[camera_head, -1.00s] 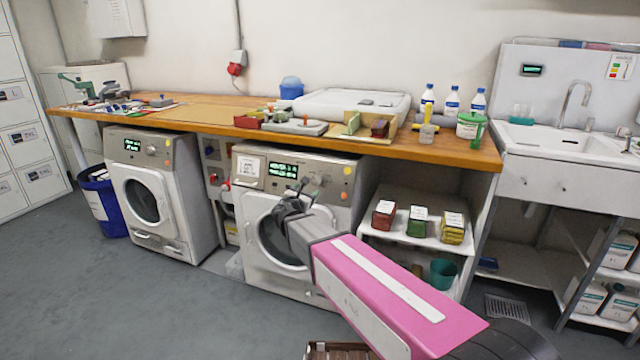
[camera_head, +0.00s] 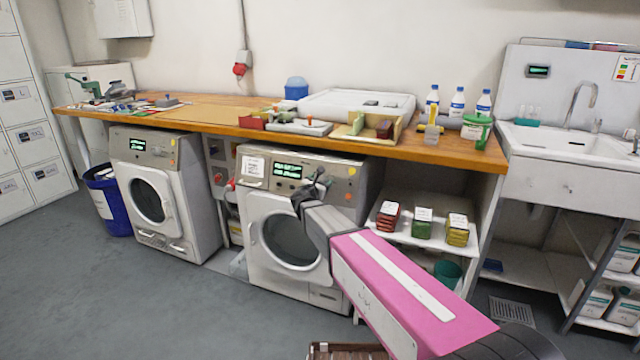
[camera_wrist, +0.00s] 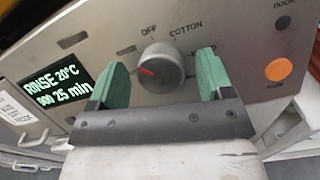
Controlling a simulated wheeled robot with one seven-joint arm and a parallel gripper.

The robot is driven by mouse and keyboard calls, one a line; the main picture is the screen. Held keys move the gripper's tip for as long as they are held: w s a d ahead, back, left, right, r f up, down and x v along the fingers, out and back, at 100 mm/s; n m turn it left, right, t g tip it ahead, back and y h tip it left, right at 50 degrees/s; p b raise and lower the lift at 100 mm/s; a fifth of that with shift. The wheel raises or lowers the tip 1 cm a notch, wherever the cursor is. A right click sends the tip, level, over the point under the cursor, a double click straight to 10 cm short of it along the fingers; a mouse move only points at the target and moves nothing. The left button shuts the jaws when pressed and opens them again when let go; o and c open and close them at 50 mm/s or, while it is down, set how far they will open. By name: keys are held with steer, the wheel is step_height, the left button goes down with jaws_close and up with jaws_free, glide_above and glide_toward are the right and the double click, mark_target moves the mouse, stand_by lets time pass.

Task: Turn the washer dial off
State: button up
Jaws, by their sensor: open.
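The washer (camera_head: 285,235) stands under the wooden counter, with a lit display (camera_head: 287,171) on its panel. In the wrist view its display (camera_wrist: 58,88) reads "RINSE 20°C" and 25 min. The grey washer dial (camera_wrist: 161,70) has a red pointer aimed left and slightly up, away from the OFF mark (camera_wrist: 149,32) above it. My gripper (camera_wrist: 157,82) is open, its two green fingers apart on either side of the dial in the picture. I cannot tell whether they touch it. In the head view my gripper (camera_head: 318,183) hides the dial.
An orange button (camera_wrist: 278,69) sits right of the dial on the panel. A second machine (camera_head: 150,190) stands to the left. Shelves with several colored packs (camera_head: 421,228) stand right of the washer. The counter (camera_head: 215,108) overhangs the panel.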

steer(key=c, duration=0.9)
steer(key=shift+m, duration=0.4)
steer(key=m, duration=0.2)
steer(key=m+g+h, duration=0.1)
steer(key=m, duration=0.1)
steer(key=shift+h, duration=0.3)
steer(key=shift+a+m+g+h, duration=0.1)
steer(key=shift+m+g+h, duration=0.25)
steer(key=shift+m, duration=1.1)
steer(key=shift+m+g+h, duration=0.25)
steer(key=shift+m+g, duration=0.2)
steer(key=shift+m, duration=1)
steer(key=o, duration=0.9)
